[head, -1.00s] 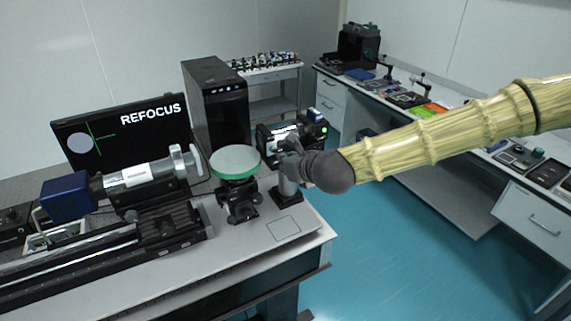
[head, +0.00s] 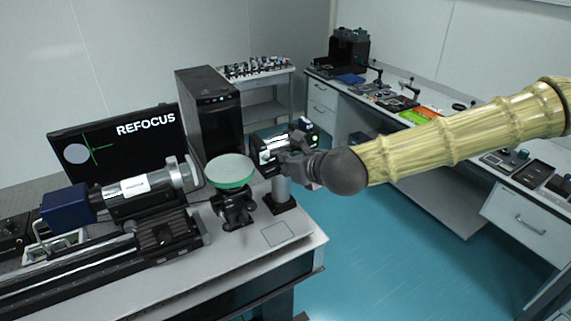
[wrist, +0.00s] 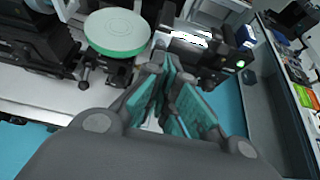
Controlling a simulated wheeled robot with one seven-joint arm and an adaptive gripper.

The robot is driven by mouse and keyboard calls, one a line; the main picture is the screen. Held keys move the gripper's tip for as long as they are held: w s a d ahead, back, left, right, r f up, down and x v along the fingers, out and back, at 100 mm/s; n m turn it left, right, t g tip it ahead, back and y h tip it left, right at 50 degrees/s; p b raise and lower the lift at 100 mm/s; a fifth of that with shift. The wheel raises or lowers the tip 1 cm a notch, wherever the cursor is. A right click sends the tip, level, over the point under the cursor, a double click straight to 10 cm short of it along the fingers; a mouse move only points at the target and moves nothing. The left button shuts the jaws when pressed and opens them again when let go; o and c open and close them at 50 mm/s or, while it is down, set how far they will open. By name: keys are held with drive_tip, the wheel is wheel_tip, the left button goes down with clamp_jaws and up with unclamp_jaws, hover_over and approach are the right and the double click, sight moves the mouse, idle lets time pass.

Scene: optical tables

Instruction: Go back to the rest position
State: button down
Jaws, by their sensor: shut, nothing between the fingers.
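My gripper (head: 284,162) is at the end of the yellow bamboo-textured arm, above the right end of the near optical table (head: 262,248). In the wrist view its fingers (wrist: 171,88) with teal pads are shut and empty. The round green-topped disc on its mount (head: 230,170) stands just left of the gripper; it also shows in the wrist view (wrist: 117,31). A dark post with a grey cylinder (head: 281,193) stands under the gripper, partly hidden by it. From these views I cannot tell whether they touch.
A device with a bright display (head: 272,143) is behind the gripper. A black computer tower (head: 211,112), a monitor reading REFOCUS (head: 115,147) and a lens barrel on a rail (head: 137,188) stand left. The blue floor (head: 385,250) is open right of the table, before a side bench (head: 425,175).

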drive_tip(key=shift+s+d+r, duration=0.3)
drive_tip(key=shift+s+r, duration=0.25)
drive_tip(key=shift+r, duration=0.15)
drive_tip(key=s+d+f+n+g+h+b, duration=0.15)
drive_tip(key=s+f+n, duration=0.35)
drive_tip(key=f, duration=0.7)
drive_tip(key=s+d+f+n+g+b, duration=0.15)
drive_tip(key=s+f+n, duration=0.3)
drive_tip(key=f, duration=0.85)
drive_tip(key=s+d+f+n+g+h+b, duration=0.15)
drive_tip(key=s+f+n, duration=0.35)
drive_tip(key=f, duration=0.7)
drive_tip(key=s+d+f+n+g+h+b, duration=0.1)
drive_tip(key=s+d+f+n+g+b, duration=0.1)
drive_tip(key=s+d+f+n, duration=0.5)
drive_tip(key=s+d+f+n+g+h+b, duration=0.2)
drive_tip(key=s+d+f+n, duration=0.6)
drive_tip(key=s+f, duration=0.5)
drive_tip(key=s+d+g+b, duration=0.1)
drive_tip(key=s+g, duration=0.1)
drive_tip(key=s, duration=0.1)
drive_tip(key=shift+s+f+b, duration=0.25)
drive_tip(key=shift+f+b, duration=0.05)
drive_tip(key=shift+b, duration=0.05)
